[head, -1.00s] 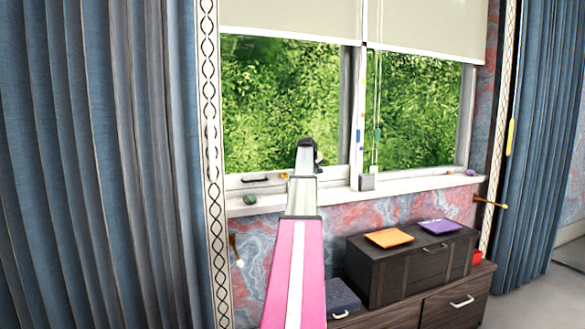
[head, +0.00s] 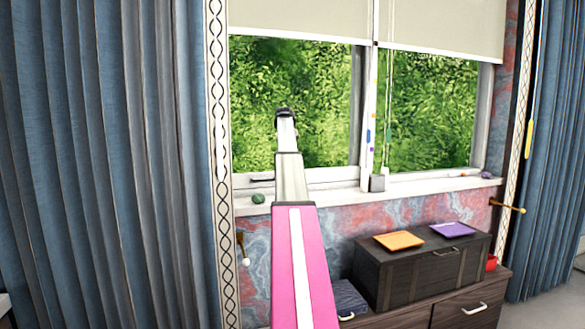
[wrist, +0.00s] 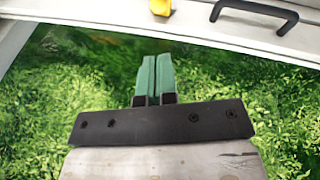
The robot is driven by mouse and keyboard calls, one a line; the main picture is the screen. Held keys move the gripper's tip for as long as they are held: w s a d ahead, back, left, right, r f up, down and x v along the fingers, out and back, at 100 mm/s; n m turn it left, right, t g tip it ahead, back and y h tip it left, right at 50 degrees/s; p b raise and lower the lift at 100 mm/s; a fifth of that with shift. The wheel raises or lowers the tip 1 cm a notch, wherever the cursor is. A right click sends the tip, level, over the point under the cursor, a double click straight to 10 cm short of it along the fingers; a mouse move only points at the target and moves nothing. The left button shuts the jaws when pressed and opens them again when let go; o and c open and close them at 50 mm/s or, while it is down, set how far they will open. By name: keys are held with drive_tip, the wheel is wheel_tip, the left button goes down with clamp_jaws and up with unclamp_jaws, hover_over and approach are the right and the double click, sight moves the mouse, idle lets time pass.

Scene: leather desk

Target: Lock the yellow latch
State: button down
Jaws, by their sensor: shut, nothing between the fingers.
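A yellow piece, which looks like the latch (wrist: 161,7), shows at the top edge of the wrist view, on the white window frame. It is cut off by the picture edge, so how it is turned cannot be told. My gripper (wrist: 152,77) has its two green fingers together with nothing between them. The fingers point towards the frame, below the yellow piece and apart from it in the picture. In the head view my wrist is in front of the left window pane; the fingers are hidden there, and I cannot make out the latch.
A black handle (wrist: 255,14) is on the frame right of the yellow piece. The sill (head: 330,197) holds a green stone-like object (head: 258,198) and a grey block (head: 377,183). A dark chest (head: 420,275) with orange and purple trays stands lower right. Blue curtains (head: 100,160) hang either side.

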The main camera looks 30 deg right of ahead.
drive_tip(key=shift+f, duration=0.15)
drive_tip(key=x, duration=0.9)
drive_tip(key=shift+w+d+f, duration=0.15)
drive_tip(key=shift+f, duration=0.2)
drive_tip(key=shift+s+f+t, duration=0.1)
drive_tip(key=shift+s+t, duration=0.15)
drive_tip(key=shift+t, duration=0.05)
